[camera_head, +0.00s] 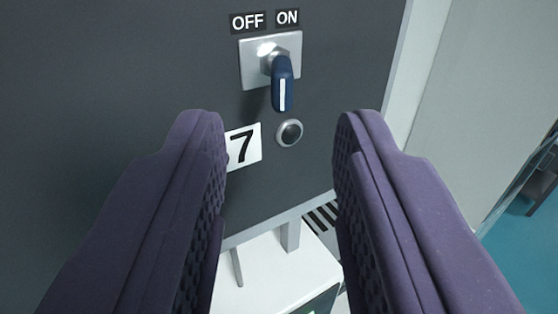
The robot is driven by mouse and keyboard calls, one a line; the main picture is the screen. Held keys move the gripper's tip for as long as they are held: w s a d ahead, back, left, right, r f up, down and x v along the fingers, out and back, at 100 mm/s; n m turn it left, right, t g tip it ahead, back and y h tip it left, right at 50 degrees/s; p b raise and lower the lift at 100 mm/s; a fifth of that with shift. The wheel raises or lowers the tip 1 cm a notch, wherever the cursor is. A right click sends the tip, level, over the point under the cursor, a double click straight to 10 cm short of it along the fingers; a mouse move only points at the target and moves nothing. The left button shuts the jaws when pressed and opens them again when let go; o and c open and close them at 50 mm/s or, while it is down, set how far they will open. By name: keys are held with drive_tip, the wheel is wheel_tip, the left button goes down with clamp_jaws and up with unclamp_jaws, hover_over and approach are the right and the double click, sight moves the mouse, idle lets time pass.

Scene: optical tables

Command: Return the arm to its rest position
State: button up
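My gripper (276,130) is open, its two purple padded fingers wide apart with nothing between them. It faces a dark grey panel (120,60). A blue rotary handle (283,85) with a white stripe sits on a silver plate (254,70) on the panel, ahead of and above the fingertips in the picture. The handle points down and is slightly tilted. The fingers look clear of it. The arm itself is not in view.
OFF and ON labels (248,22) sit above the plate. Below are a round button (289,132) and a label reading 7 (243,147), partly hidden by the left finger. A white box (270,262) stands below. Teal floor (525,250) shows at right.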

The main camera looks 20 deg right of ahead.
drive_tip(key=w+d+f+n+y+b, duration=0.1)
drive_tip(key=w+d+f+b, duration=0.1)
drive_tip(key=d+f+b, duration=0.4)
drive_tip(key=w+d+f+n+g+y+b, duration=0.1)
drive_tip(key=d+f+b, duration=0.5)
drive_tip(key=f+b, duration=1)
drive_tip(key=w+d+f+n+g+y+b, duration=0.1)
drive_tip(key=w+d+f+b, duration=0.3)
drive_tip(key=f+b, duration=0.8)
wheel_tip(320, 180, down, 8)
drive_tip(key=d+y, duration=0.1)
drive_tip(key=d, duration=0.1)
drive_tip(key=shift+w+d+y, duration=0.3)
drive_tip(key=shift+w, duration=0.1)
